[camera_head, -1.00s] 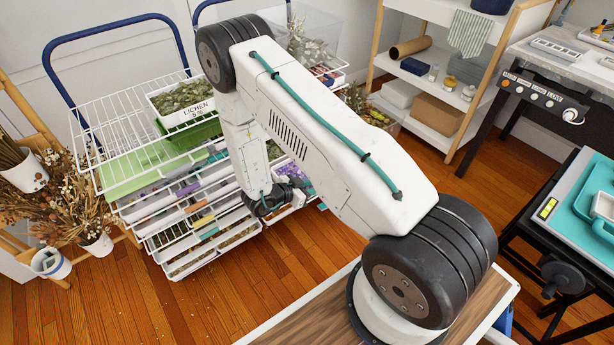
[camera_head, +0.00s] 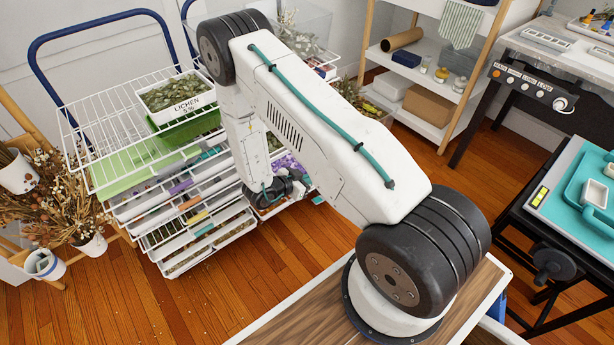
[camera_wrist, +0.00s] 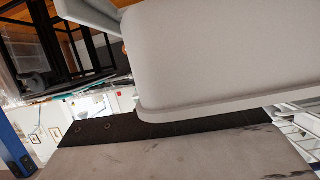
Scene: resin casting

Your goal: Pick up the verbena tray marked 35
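My gripper (camera_head: 272,192) reaches down at the right front of a white wire rack cart. Dark wrist parts cover most of it, so I cannot see its fingers clearly. A patch of purple flowers (camera_head: 289,164) shows just behind it, partly hidden by my arm. I cannot read a 35 or a verbena label on any tray. In the wrist view a large, smooth pale grey shape (camera_wrist: 220,50) with a rounded corner fills the upper right, very close to the camera. I cannot tell whether it is a tray or whether it is held.
The wire rack (camera_head: 100,125) holds several shallow trays on stacked levels. A tray labelled lichen (camera_head: 178,95) sits on top, above a green tray (camera_head: 185,130). Dried-flower pots (camera_head: 92,244) stand at left. A teal-topped bench (camera_head: 575,200) is at right. Wooden floor lies clear in front.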

